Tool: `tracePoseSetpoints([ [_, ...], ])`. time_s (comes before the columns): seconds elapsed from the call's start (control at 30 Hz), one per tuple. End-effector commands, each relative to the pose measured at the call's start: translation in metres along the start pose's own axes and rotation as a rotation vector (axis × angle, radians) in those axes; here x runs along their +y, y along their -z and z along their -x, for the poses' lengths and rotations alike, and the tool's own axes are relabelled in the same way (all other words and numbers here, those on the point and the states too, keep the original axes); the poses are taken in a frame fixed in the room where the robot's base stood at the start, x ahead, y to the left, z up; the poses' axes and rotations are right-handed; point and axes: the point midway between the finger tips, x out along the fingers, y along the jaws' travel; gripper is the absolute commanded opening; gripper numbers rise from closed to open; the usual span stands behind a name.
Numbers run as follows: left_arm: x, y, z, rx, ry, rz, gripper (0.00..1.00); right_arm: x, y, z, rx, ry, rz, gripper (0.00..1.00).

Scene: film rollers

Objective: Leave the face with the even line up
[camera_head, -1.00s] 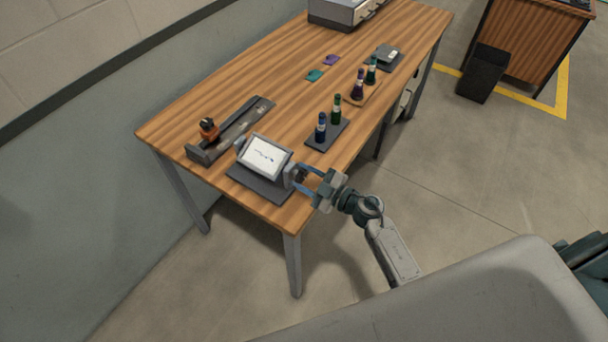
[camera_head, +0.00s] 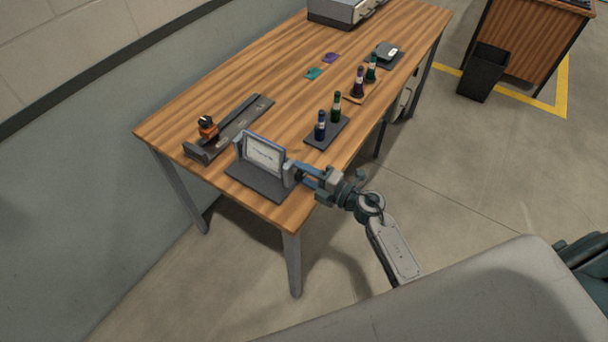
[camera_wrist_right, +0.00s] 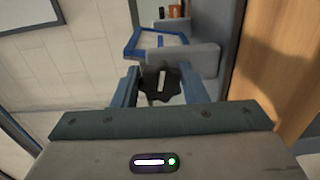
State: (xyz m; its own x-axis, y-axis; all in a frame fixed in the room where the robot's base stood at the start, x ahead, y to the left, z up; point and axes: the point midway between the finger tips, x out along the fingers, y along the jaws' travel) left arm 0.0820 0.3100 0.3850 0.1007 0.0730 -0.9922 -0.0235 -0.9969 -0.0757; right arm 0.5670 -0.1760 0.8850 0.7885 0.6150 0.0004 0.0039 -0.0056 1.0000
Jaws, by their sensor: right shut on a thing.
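A flip panel (camera_head: 263,154) in a blue-grey frame stands on a dark base (camera_head: 255,183) at the table's near end. The face toward me is pale with a thin dark line across its middle; the line is too small to tell whether it is even. The panel stands steeply. My right gripper (camera_head: 303,177) is shut on the knob at the panel's right side. In the right wrist view the dark lobed knob (camera_wrist_right: 160,87) with a white mark sits between the fingers, and the panel's blue frame (camera_wrist_right: 155,42) shows behind it. My left gripper is not in view.
A dark rail (camera_head: 230,126) with an orange-and-black item (camera_head: 207,127) lies left of the panel. Two bottles stand on a dark tray (camera_head: 316,143) to the right, two more behind. Teal (camera_head: 313,73) and purple (camera_head: 330,58) pieces lie farther back.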

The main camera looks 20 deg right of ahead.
Motion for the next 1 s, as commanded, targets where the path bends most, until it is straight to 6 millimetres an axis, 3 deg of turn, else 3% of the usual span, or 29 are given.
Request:
tracePoseSetpoints([
  [0.4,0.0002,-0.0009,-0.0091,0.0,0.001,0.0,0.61,-0.0013,0.0005,0.0006,0.001,0.002,0.201,0.16],
  [0.97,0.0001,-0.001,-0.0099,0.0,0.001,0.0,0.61,-0.001,0.0006,0.0008,0.001,0.003,0.232,0.16],
  [1.0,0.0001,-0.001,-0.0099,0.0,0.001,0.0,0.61,-0.001,0.0006,0.0008,0.001,0.003,0.232,0.41],
])
